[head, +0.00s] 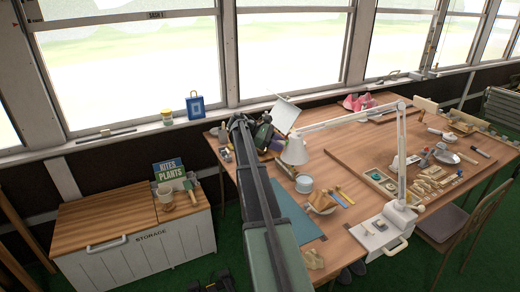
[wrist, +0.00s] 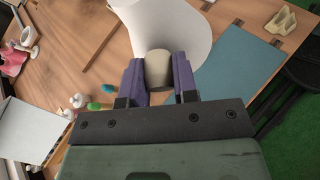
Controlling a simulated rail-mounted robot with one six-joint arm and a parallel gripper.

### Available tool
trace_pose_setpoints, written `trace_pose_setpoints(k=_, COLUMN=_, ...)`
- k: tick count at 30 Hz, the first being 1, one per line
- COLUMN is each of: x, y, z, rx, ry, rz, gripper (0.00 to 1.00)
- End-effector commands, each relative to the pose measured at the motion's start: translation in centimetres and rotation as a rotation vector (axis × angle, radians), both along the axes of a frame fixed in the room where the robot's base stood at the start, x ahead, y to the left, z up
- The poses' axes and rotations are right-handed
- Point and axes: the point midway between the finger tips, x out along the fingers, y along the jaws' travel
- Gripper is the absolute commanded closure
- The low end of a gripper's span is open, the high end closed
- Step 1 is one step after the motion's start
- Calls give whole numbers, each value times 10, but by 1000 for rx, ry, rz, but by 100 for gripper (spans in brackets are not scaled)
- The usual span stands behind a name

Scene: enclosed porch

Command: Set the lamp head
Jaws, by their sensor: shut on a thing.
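The desk lamp is white, with its base (head: 395,222) at the table's front right and its jointed arm (head: 402,150) rising and reaching left. Its cone-shaped head (head: 295,150) hangs at the arm's left end above the table. In the wrist view the lamp head (wrist: 165,22) is at the top, wide end away from me. My gripper (wrist: 158,75) is shut on the lamp head's beige rear knob (wrist: 158,68), with a purple finger on each side. In the head view my arm hides part of the table, and my gripper (head: 268,133) is small beside the lamp head.
A teal mat (head: 300,222) lies below the lamp head. A round tin (head: 304,183), a tray of small parts (head: 378,182) and several carved pieces (head: 425,185) stand on the wooden table. A storage chest (head: 135,235) is at left; a chair (head: 455,222) is at right.

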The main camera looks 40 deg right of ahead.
Motion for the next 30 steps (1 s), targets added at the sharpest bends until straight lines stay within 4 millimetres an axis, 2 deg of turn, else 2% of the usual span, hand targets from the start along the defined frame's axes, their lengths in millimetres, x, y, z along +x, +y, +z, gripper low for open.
trace_pose_setpoints(k=5, x=-8, y=-8, z=-1, rx=-10, ry=18, rz=-13, gripper=100)
trace_pose_setpoints(k=15, x=-8, y=-9, z=-1, rx=-12, ry=18, rz=-13, gripper=100)
trace_pose_setpoints(k=16, x=-8, y=-9, z=-1, rx=-11, ry=18, rz=-13, gripper=68)
trace_pose_setpoints(k=20, x=-8, y=-8, z=-1, rx=-11, ry=18, rz=-13, gripper=48)
trace_pose_setpoints(k=30, x=-3, y=-6, z=3, rx=-10, ry=17, rz=-12, gripper=47)
